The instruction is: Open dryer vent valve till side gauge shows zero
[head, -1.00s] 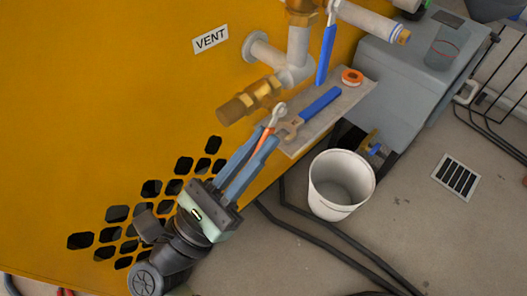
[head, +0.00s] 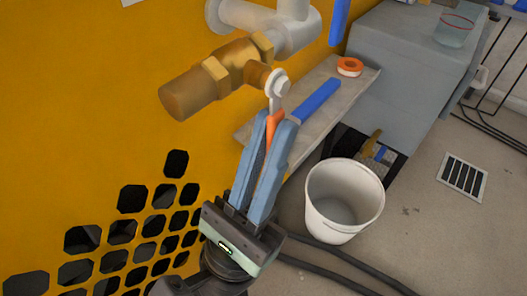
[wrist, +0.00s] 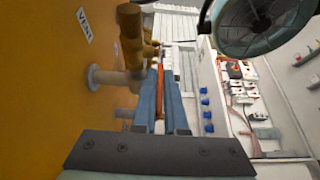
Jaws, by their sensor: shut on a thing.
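The brass vent valve (head: 230,68) sits on a pale pipe (head: 292,30) coming out of the yellow panel. A short brass stub points from it toward the lower right. My gripper (head: 272,135) is shut on an orange-handled tool (head: 274,120) with a silver ring-shaped head. That head overlaps the end of the brass stub; I cannot tell whether it is seated on it. In the wrist view the orange handle (wrist: 160,95) runs forward between my fingers, toward the brass valve (wrist: 130,25). I cannot make out the side gauge's reading in either view.
A blue wrench (head: 320,98) and an orange-and-white tape roll (head: 349,66) lie on a metal shelf (head: 340,92) right of the valve. A white bucket (head: 343,205) stands on the floor below. Hoses and a drain grate (head: 463,176) are on the floor.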

